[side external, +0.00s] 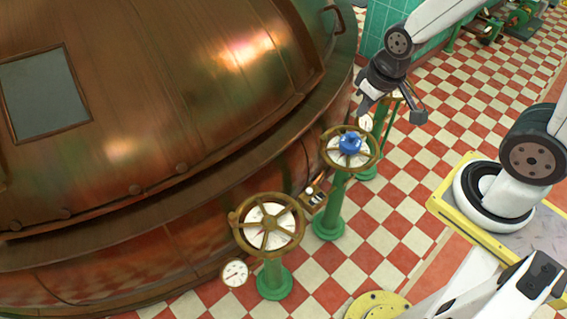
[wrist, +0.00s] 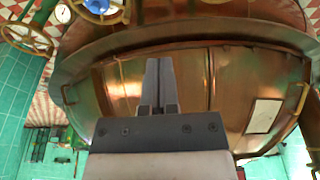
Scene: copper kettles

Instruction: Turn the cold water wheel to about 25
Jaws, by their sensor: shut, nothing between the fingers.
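The wheel with a blue hub (side external: 349,145), likely the cold water wheel, has a brass rim and a white dial on a green pedestal, at centre right in the side view. In the wrist view this wheel (wrist: 98,7) is cut off at the top left. Its dial marks are too small to read. My gripper (side external: 366,104) is above and beyond this wheel in the side view, apart from it and near the kettle's right edge. In the wrist view its fingers (wrist: 159,80) are together, with nothing between them.
A brass wheel (side external: 268,226) on a green pedestal stands nearer the camera, with a round gauge (side external: 235,273) beside it. Another wheel (side external: 397,94) is partly hidden behind my gripper. The copper kettle (side external: 190,90) fills the left. Checkered floor (side external: 400,205) is open to the right.

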